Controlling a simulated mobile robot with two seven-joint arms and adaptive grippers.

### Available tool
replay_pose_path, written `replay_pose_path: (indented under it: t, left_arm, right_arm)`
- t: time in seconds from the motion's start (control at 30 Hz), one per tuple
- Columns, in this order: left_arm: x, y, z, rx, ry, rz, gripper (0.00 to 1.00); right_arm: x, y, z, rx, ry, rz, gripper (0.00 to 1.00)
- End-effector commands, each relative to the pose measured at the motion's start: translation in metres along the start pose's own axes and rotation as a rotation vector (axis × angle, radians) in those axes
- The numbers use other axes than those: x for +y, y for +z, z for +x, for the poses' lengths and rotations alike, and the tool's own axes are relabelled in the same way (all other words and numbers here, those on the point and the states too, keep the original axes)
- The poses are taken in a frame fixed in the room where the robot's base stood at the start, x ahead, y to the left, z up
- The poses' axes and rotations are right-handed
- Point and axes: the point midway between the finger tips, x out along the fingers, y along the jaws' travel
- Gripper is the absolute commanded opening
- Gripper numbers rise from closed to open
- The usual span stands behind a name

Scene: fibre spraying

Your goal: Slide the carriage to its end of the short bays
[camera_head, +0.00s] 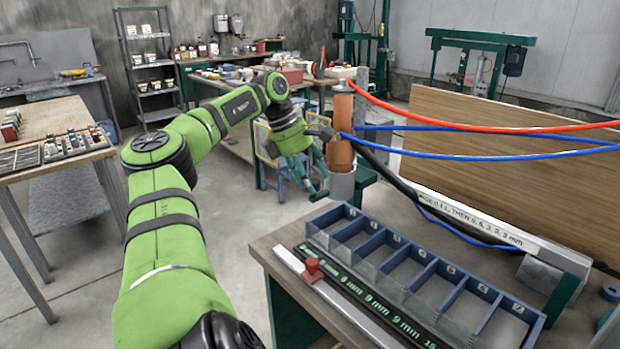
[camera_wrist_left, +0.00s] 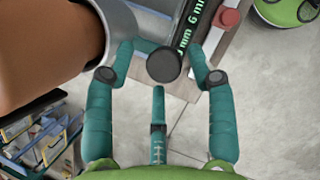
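The carriage has a red knob (camera_head: 312,268) and sits on a pale rail (camera_head: 345,305) along the front of the blue bay tray (camera_head: 535,318), near the rail's left end. The red knob also shows at the top of the left wrist view (camera_wrist_left: 229,18). A dark strip with green millimetre marks (camera_head: 375,292) lies between rail and tray. My left gripper (camera_head: 318,188) is beyond the tray's far left corner, apart from the carriage. Its fingers (camera_wrist_left: 160,62) are spread, with a dark round knob (camera_wrist_left: 163,65) showing between them; I cannot tell whether they touch it. My right gripper is out of view.
A copper-brown cylinder (camera_head: 341,150) stands close beside my left gripper. Red (camera_head: 480,125) and blue (camera_head: 480,152) hoses run right from its post. A wooden panel (camera_head: 510,175) stands behind the tray.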

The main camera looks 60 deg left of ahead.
Motion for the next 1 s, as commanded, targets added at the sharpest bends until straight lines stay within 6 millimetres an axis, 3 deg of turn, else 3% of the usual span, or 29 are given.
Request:
replay_pose_path:
  t: [0.37,0.8,1.0]
  left_arm:
    - [-0.001,-0.001,-0.007,0.005,-0.007,-0.002,0.56]
    - [0.001,-0.002,-0.091,0.009,-0.003,-0.005,0.56]
    - [0.001,-0.001,-0.113,0.005,-0.005,-0.003,0.56]
  right_arm:
    - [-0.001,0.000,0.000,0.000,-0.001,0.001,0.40]
    - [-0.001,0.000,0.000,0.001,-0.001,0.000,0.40]
    - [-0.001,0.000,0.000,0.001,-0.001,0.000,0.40]
